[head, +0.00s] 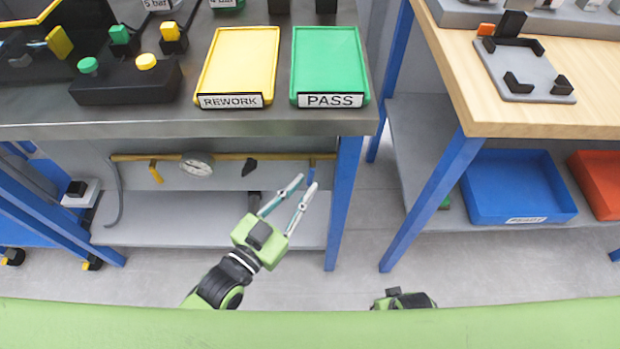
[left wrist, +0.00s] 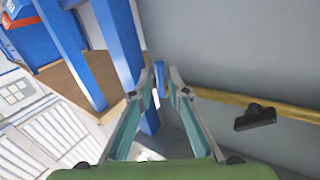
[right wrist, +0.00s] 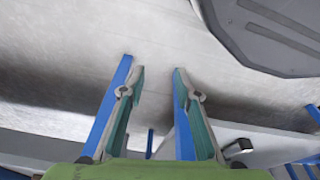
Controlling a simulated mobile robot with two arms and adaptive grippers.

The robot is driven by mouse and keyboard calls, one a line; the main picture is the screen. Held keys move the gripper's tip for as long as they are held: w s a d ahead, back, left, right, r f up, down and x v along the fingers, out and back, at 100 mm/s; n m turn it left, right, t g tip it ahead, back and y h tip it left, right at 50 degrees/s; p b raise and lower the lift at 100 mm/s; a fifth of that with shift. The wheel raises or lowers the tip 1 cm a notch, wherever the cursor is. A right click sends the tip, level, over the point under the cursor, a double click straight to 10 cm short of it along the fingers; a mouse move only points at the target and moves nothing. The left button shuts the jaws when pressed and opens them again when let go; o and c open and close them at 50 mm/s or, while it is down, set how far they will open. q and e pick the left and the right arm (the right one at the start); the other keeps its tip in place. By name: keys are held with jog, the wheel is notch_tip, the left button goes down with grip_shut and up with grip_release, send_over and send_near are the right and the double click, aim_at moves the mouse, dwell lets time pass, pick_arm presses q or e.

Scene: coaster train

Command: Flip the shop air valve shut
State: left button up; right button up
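A yellow air pipe (head: 225,157) runs under the metal bench, with a yellow handle (head: 155,172), a black handle (head: 249,166) and a small blue handle (head: 312,160) on it. No label shows which is the shop air valve. My left gripper (head: 307,180) is open below the blue handle. In the left wrist view the blue handle (left wrist: 160,78) appears between the open fingertips (left wrist: 161,77), and the black handle (left wrist: 255,116) is to the right; I cannot tell if anything touches. My right gripper (right wrist: 158,71) is open and empty; in the head view only its back (head: 404,300) shows.
A round gauge (head: 197,165) sits on the pipe. A blue bench leg (head: 345,200) stands just right of my left gripper. The bench top (head: 280,122) overhangs the pipe, and a lower shelf (head: 180,232) is below. A wooden table (head: 560,105) with a blue bin (head: 515,190) underneath is right.

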aim_at(311, 182)
pick_arm(q)
jog(key=shift+x, duration=1.75)
pick_arm(e)
jog(key=shift+w+r, duration=0.25)
jog(key=shift+r, duration=0.3)
pick_arm(q)
grip_shut()
jog(key=shift+d, duration=0.1)
jog(key=shift+d+f+n, duration=0.1)
jog(key=shift+n, duration=0.2)
jog(key=shift+d+n+t+h, duration=0.15)
jog(key=shift+n+t+h, duration=0.15)
jog(key=shift+n+t, duration=0.1)
pick_arm(e)
jog(key=shift+w+a+r, duration=0.1)
jog(key=shift+r, duration=0.4)
